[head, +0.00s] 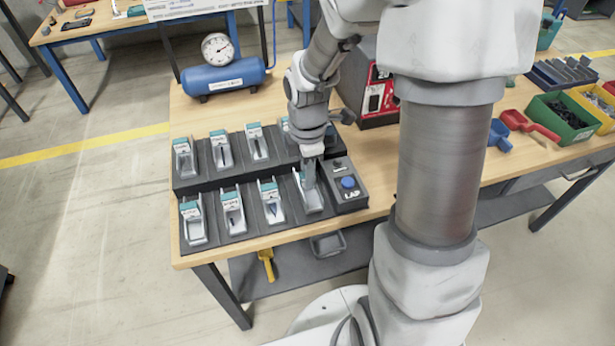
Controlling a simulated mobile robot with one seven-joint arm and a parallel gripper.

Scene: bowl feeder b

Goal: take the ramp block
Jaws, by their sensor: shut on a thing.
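My gripper (309,182) points down into the rightmost bin (314,205) of the front row on the black feeder rack (250,228). Its fingers are shut on a small part at this bin, taken to be the ramp block. The part is mostly hidden by the fingers, and its shape cannot be made out. Whether it touches the bin's floor cannot be told. The other front bins hold small dark parts or look empty.
A grey box with a blue button (348,183), marked LAP, stands close to the right of the bin. A back row of bins rises behind. A blue air tank (224,78) stands at the back left. Red and blue scoops and a green bin (562,120) lie right.

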